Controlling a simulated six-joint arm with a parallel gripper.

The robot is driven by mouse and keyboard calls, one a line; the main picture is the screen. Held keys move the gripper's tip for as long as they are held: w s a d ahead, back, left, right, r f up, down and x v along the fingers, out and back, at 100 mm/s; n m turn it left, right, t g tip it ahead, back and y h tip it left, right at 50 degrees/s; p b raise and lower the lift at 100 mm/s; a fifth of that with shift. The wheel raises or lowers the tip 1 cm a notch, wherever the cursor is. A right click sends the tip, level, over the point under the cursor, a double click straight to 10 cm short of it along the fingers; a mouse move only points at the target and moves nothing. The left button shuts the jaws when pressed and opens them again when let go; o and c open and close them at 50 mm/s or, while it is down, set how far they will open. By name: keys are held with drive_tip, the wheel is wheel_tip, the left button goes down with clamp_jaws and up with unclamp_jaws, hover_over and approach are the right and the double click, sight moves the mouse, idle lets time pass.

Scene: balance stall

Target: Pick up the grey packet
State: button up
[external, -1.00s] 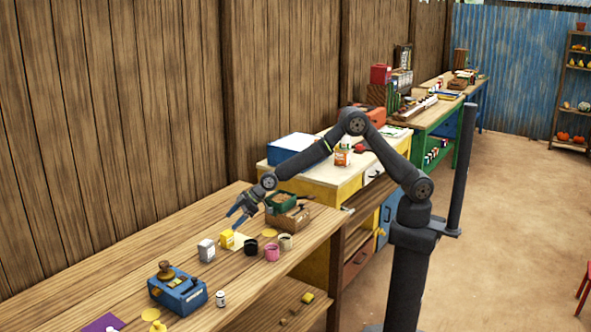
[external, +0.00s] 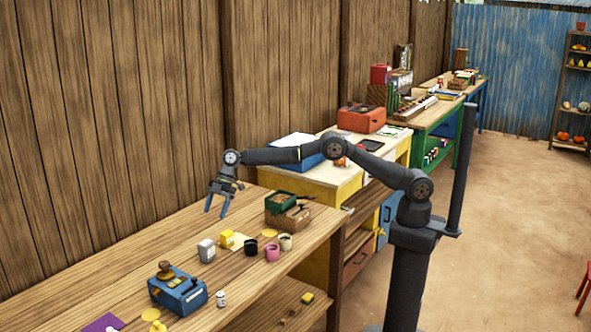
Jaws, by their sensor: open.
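The grey packet (external: 206,250) stands upright on the wooden table, left of a yellow packet (external: 227,238). My gripper (external: 216,212) is open and empty. Its blue fingers point down and are above the table, up and slightly right of the grey packet in the picture. They do not touch it. The exact height over the table cannot be told from this one view.
A black cup (external: 250,247), a pink cup (external: 272,252) and a pale cup (external: 286,242) stand right of the packets. A blue scale (external: 180,292) is in front. A green box (external: 280,201) sits on a brown crate behind. Bare wood (external: 140,255) lies left of the packet.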

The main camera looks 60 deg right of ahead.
approach(207, 242)
drive_tip(key=x, duration=0.6)
drive_tip(key=shift+a+f, duration=0.25)
drive_tip(key=shift+f, duration=0.1)
drive_tip(key=shift+x, duration=0.95)
drive_tip(key=c, duration=1.2)
